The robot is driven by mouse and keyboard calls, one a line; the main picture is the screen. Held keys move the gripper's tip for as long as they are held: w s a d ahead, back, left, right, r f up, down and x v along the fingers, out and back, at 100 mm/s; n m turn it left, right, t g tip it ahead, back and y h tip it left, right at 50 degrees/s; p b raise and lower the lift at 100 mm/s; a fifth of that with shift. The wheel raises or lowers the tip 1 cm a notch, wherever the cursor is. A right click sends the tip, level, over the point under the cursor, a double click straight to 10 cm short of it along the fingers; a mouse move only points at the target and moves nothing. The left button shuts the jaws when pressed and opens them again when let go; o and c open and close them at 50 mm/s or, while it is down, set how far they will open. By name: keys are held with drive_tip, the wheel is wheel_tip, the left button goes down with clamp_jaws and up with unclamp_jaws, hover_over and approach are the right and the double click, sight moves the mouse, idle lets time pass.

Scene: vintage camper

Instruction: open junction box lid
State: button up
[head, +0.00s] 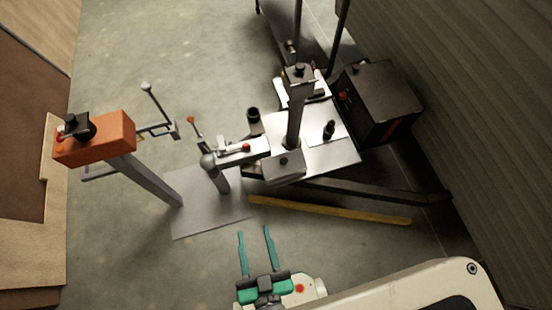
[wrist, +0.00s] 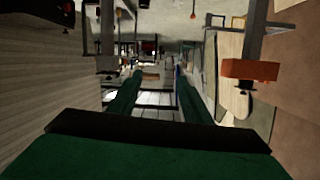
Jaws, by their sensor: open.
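My gripper (head: 254,232) has two long green fingers, spread apart with nothing between them. It is low in the middle of the head view, above the bare floor. Its fingers also show in the wrist view (wrist: 157,76). No part is clearly marked as the junction box or its lid. An orange box (head: 108,138) with a black knob stands on a grey post at the left, well apart from my gripper. An orange part also shows at the right of the wrist view (wrist: 249,71). A dark box (head: 378,92) with a red knob stands at the right.
A metal work stand (head: 335,158) with a column and levers fills the middle back. A yellow bar (head: 330,210) lies along the floor before it. A grey base plate (head: 210,212) carries posts. Wooden furniture (head: 35,245) edges the left and a ribbed wall (head: 470,90) the right.

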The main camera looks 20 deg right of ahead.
drive_tip(key=w+a+f+n+g+y, duration=0.1)
drive_tip(key=w+a+g+y, duration=0.15)
drive_tip(key=w+a, duration=0.85)
drive_tip(key=w+a+n+g+y, duration=0.1)
drive_tip(key=w+a+y, duration=0.4)
drive_tip(key=w, duration=1)
drive_tip(key=w+a+f+g+y, duration=0.1)
drive_tip(key=w+a+g+y, duration=0.1)
drive_tip(key=w+a, duration=0.95)
drive_tip(key=n+g+h, duration=0.2)
drive_tip(key=g+h, duration=0.8)
approach(284, 161)
drive_tip(key=shift+t, duration=0.25)
drive_tip(key=f, duration=0.8)
drive_tip(key=shift+s+d+f, duration=0.1)
drive_tip(key=shift+s+d, duration=0.05)
drive_tip(key=shift+d, duration=0.2)
